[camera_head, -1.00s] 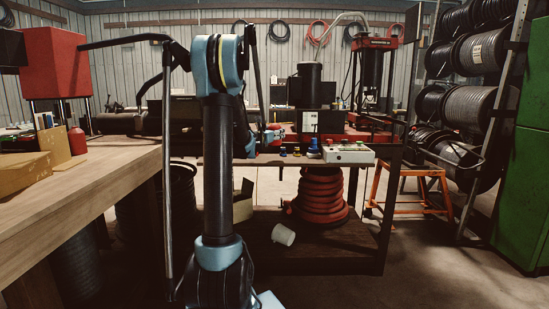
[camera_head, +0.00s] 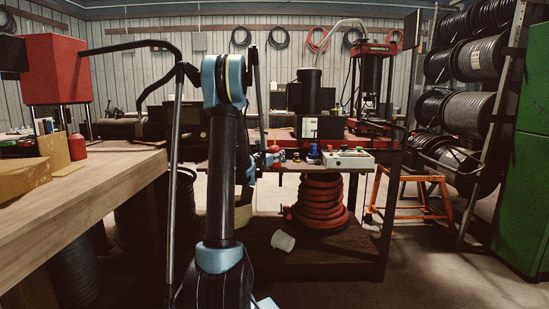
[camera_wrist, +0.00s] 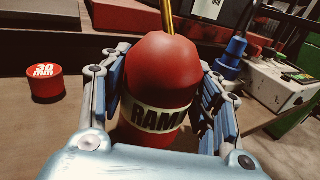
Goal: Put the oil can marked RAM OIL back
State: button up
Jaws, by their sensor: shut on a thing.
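The red oil can (camera_wrist: 160,70) stands upright between my fingers in the wrist view. Its pale label reads "RAM", with the rest cut off by my right finger, and a brass-coloured spout rises from its domed top. My gripper (camera_wrist: 162,95) is shut on the can, with blue-padded fingers on both sides. In the head view my gripper (camera_head: 270,158) is small and partly behind my arm, just over the left part of the crimper bench (camera_head: 310,169). The can's base is hidden, so I cannot tell whether it touches the bench.
A red cylinder marked 30 mm (camera_wrist: 45,84) sits left of the can. A blue part (camera_wrist: 231,57) and a grey button box (camera_wrist: 278,88) are close on the right. The dark crimper machine (camera_head: 311,95) stands behind. Bench surface between cylinder and can is clear.

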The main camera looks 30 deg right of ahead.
jog(key=o, duration=1.5)
jog(key=shift+o, duration=0.2)
